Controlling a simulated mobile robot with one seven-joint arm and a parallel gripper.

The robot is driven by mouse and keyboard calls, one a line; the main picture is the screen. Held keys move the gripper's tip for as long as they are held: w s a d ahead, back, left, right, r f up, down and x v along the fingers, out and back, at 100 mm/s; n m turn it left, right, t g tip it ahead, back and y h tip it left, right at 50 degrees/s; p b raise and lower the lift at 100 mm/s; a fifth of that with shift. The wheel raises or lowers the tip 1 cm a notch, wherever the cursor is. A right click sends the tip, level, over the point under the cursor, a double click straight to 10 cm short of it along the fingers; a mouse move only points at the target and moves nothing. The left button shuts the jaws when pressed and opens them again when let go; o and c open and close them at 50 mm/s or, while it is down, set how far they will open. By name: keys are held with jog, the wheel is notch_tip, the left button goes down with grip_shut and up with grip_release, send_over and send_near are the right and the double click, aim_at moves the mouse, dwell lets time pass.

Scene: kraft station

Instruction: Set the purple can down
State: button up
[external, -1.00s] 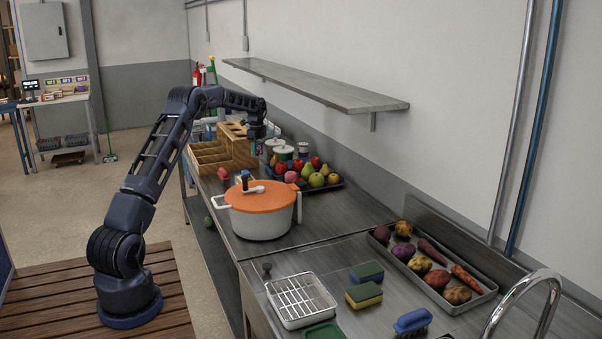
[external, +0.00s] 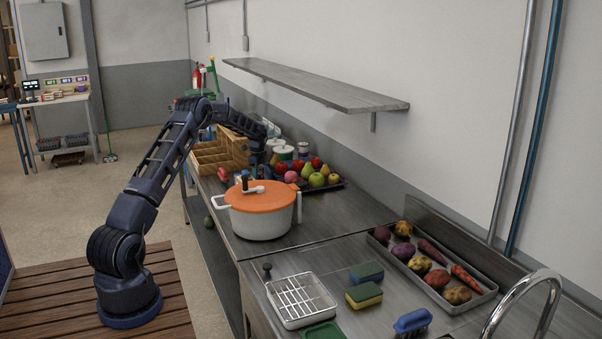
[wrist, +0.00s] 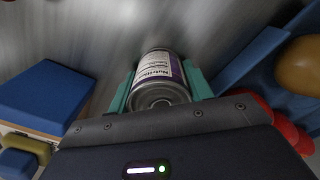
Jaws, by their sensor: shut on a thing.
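The purple can (wrist: 160,78), a metal can with a white and purple label, lies between the teal fingers of my gripper (wrist: 158,88) in the wrist view. The fingers are shut on its two sides. In the external view my gripper (external: 257,157) is low over the far part of the steel counter, between the wooden organizer and the fruit tray. I cannot make out the held can there, and whether its base touches the counter is unclear.
A wooden organizer (external: 208,158) stands left of my gripper. A tray of fruit (external: 338,185) and several cans (external: 285,153) are to the right. An orange-lidded pot (external: 262,222) stands nearer. A blue block (wrist: 45,88) lies left in the wrist view.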

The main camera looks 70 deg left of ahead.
jog(key=shift+f, duration=0.1)
jog(key=o, duration=1.1)
jog(key=shift+c, duration=0.2)
notch_tip(320, 180, up, 12)
jog(key=shift+r, duration=0.2)
